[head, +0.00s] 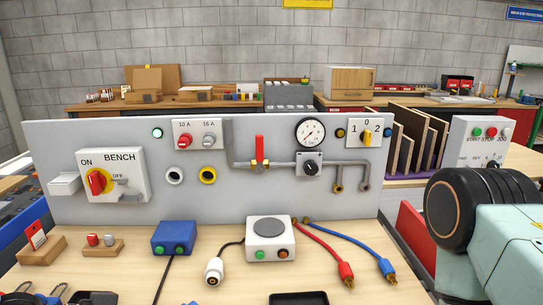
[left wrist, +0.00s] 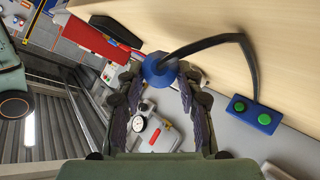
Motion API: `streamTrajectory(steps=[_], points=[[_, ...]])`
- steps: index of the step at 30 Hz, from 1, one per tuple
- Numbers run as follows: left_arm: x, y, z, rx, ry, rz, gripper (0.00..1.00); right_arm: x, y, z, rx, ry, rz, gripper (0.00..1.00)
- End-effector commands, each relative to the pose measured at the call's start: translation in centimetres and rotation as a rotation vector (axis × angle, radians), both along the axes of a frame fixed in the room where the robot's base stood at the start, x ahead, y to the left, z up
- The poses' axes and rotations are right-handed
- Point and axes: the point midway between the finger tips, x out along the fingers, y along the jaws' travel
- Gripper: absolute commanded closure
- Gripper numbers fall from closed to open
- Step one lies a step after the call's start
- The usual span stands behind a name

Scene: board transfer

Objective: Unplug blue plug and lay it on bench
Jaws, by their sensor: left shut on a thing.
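The blue plug (left wrist: 160,70) shows in the left wrist view between the fingertips of my left gripper (left wrist: 163,76), which is shut on it. A dark cable (left wrist: 208,42) runs from the plug to the blue box with two green buttons (left wrist: 255,114). In the head view the blue box (head: 174,238) stands on the bench (head: 125,275), and its cable leaves the bottom edge. The white-ringed socket (head: 174,175) and the yellow-ringed socket (head: 207,175) on the grey board (head: 90,210) hold no plug. I cannot make out my left gripper in the head view. My right gripper is not in view.
A white plug (head: 214,270) on a cable lies by the white box (head: 270,240). Red (head: 345,272) and blue (head: 386,268) leads lie at the right. A black tray (head: 298,299) sits at the front. Bare wood lies between the wooden blocks and the blue box.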

Motion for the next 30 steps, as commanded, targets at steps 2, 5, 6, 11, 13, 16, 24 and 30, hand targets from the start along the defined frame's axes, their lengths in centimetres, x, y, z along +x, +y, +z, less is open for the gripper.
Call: streamTrajectory(steps=[2, 5, 6, 11, 13, 16, 24, 30], points=[[0.0, -0.1, -0.3, -0.002, -0.002, 0.019, 0.95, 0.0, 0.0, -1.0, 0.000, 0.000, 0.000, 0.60], [0.3, 0.1, -0.2, 0.000, -0.002, 0.036, 0.95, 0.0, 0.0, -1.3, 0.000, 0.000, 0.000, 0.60], [0.4, 0.1, -0.2, 0.001, -0.001, 0.038, 0.95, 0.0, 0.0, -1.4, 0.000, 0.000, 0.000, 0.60], [0.4, 0.1, -0.1, 0.001, 0.001, 0.039, 0.95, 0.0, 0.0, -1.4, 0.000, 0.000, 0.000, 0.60], [0.4, 0.2, -0.1, 0.001, 0.001, 0.039, 0.95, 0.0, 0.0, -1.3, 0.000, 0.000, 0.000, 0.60], [0.4, 0.2, -0.1, 0.001, 0.001, 0.039, 0.95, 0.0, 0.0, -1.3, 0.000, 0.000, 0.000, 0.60], [0.5, 0.2, 1.1, 0.002, 0.001, 0.040, 0.95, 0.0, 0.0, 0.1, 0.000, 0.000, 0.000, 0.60], [0.5, 0.2, 2.3, 0.002, 0.001, 0.040, 0.95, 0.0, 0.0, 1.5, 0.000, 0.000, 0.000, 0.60]])
